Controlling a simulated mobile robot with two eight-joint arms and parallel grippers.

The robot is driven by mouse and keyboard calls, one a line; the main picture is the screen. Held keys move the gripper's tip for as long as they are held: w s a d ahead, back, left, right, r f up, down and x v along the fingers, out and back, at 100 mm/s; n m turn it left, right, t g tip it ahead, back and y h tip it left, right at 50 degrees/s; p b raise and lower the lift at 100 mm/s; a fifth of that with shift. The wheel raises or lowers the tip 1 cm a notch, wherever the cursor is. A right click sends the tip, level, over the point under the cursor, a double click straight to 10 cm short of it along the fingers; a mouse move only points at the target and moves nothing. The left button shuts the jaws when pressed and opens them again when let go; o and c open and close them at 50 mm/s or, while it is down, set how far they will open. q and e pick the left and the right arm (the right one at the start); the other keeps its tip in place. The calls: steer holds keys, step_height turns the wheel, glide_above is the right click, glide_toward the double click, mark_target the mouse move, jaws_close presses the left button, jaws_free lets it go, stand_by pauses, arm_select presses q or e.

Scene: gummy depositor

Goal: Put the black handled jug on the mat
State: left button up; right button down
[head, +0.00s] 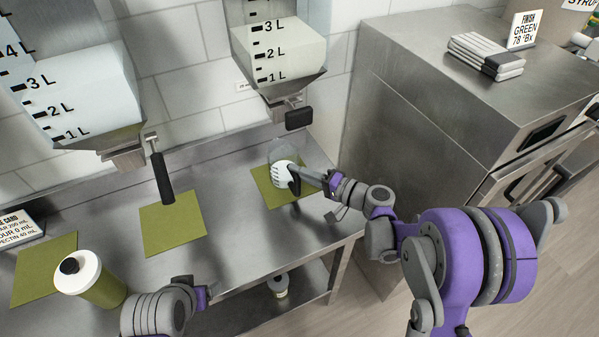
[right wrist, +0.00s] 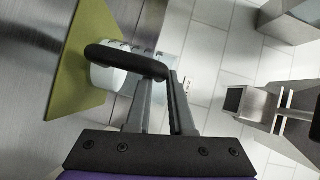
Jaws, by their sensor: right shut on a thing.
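The jug with the black handle (head: 280,172) is at the right-hand green mat (head: 267,194) on the steel bench, below the right dispenser. Its body is clear and pale with markings. My right gripper (head: 312,178) is shut on the black handle from the right. In the right wrist view, the jug (right wrist: 108,78) stands out against the mat (right wrist: 75,80), and the black handle (right wrist: 120,54) crosses my gripper fingers (right wrist: 160,95). The jug looks near or on the mat; contact of its base cannot be told.
Two more green mats lie left, one (head: 170,228) bare and one (head: 42,262) near a green bottle with a white top (head: 92,278). Two marked dispensers (head: 75,95), (head: 278,55) hang above the bench. A steel cabinet (head: 420,110) stands close on the right.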

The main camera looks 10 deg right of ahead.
arm_select(q)
steer(key=shift+f, duration=0.15)
arm_select(e)
steer(key=shift+f, duration=0.1)
steer(key=c, duration=0.8)
jaws_free()
